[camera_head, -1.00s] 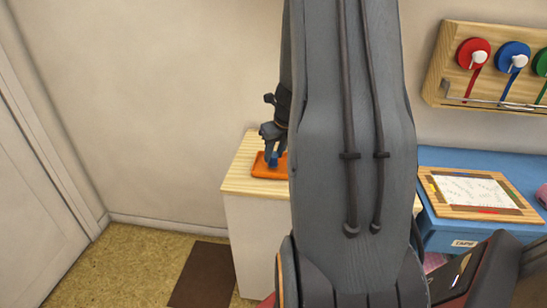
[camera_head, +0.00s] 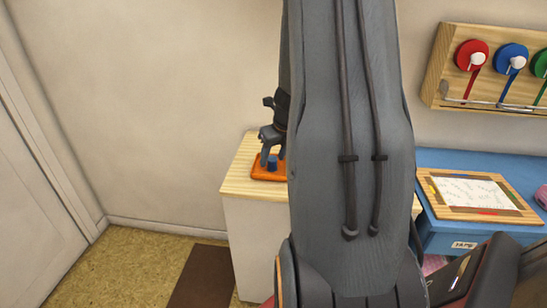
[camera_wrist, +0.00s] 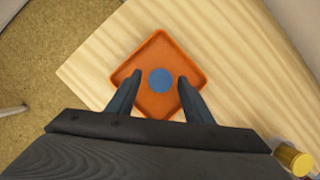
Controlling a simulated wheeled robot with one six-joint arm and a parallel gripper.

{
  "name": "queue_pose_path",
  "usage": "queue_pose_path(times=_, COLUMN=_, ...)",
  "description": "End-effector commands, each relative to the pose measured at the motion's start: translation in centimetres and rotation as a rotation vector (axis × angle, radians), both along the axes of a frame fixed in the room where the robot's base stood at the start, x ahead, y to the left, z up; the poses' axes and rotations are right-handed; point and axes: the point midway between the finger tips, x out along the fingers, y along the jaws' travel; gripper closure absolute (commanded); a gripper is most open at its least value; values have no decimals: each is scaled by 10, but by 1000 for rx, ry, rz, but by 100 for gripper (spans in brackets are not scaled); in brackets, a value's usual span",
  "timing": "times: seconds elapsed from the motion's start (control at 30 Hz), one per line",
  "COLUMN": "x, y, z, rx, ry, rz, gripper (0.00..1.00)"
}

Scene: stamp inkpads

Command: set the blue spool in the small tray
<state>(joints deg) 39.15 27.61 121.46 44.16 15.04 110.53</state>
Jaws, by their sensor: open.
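A small orange tray (camera_head: 262,174) lies on a light wooden cabinet top; it also shows in the wrist view (camera_wrist: 160,42). The blue spool (camera_head: 272,162) stands in the tray, and in the wrist view its round blue top (camera_wrist: 160,80) is near the tray's middle. My gripper (camera_head: 270,152) is directly above the tray. In the wrist view its two fingers (camera_wrist: 160,76) are open on either side of the spool, with a gap between each finger and the spool. My arm hides the right part of the tray in the head view.
The cabinet top (camera_head: 238,182) has bare wood around the tray. A yellow cylinder (camera_wrist: 294,160) shows at the lower right of the wrist view. A blue table (camera_head: 440,160) with a framed board (camera_head: 480,192) stands at right, below wall-mounted ribbon reels (camera_head: 512,56).

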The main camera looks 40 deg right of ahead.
Motion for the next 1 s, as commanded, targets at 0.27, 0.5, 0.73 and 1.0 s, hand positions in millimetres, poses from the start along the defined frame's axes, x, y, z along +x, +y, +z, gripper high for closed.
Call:
queue_pose_path(times=0.27, x=-20, y=3, z=51, rx=-5, ry=-3, rz=0, gripper=53)
queue_pose_path(times=0.5, x=-36, y=6, z=91, rx=-4, ry=-3, rz=1, gripper=53)
queue_pose_path(times=0.73, x=-44, y=8, z=108, rx=-1, ry=-1, rz=0, gripper=53)
queue_pose_path(times=1.0, x=-42, y=33, z=107, rx=-45, ry=26, rz=167, gripper=53)
